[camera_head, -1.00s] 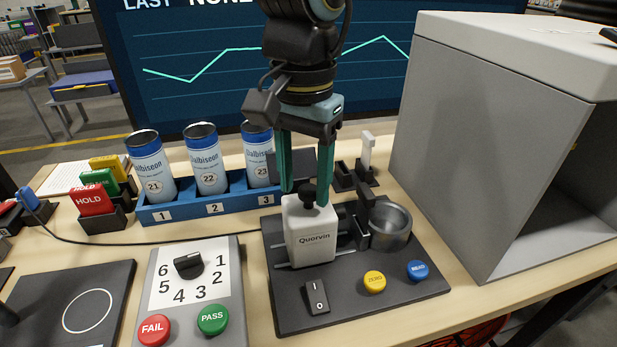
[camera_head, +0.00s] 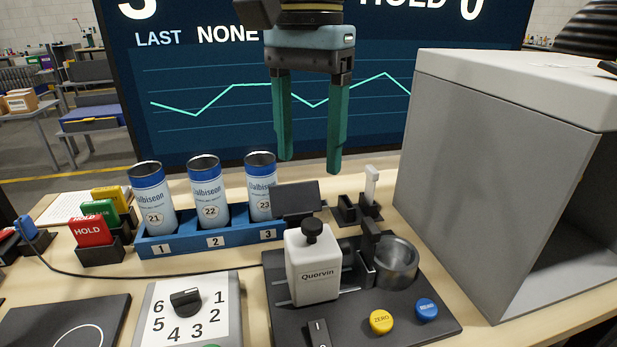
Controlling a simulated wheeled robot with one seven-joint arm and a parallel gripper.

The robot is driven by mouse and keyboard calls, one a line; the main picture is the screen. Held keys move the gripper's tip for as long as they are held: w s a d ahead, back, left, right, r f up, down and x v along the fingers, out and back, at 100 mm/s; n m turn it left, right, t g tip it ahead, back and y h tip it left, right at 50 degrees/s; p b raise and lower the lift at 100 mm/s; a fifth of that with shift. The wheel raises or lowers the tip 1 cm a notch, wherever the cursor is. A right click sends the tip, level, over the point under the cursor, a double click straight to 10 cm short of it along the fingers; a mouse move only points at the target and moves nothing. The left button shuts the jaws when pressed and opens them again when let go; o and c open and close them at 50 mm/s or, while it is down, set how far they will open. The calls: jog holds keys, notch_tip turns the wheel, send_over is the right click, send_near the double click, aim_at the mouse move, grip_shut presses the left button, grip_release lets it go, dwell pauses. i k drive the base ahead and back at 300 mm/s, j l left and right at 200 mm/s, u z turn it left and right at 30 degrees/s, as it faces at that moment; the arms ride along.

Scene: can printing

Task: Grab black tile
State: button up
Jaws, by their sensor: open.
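I cannot tell for sure which dark piece is the black tile. A two-slot black holder (camera_head: 358,214) stands behind the white Quorvin unit (camera_head: 315,268), with a white tile (camera_head: 371,184) upright in its right slot. The left slot shows only dark material, so its content is unclear. A black upright piece (camera_head: 370,246) stands between the Quorvin unit and a round metal cup (camera_head: 397,262). A dark tilted panel (camera_head: 295,198) sits behind the unit. My gripper (camera_head: 309,166) is open and empty, pointing down in the air, above and behind the Quorvin unit.
A blue rack (camera_head: 193,243) holds cans 21, 22 and 23 at the left. A large grey box (camera_head: 490,170) with an open side bounds the right. Yellow ZERO (camera_head: 381,321) and blue (camera_head: 426,309) buttons are in front. A screen (camera_head: 200,90) stands behind.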

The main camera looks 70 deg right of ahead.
aim_at(371, 235)
jog(key=j, duration=1.5)
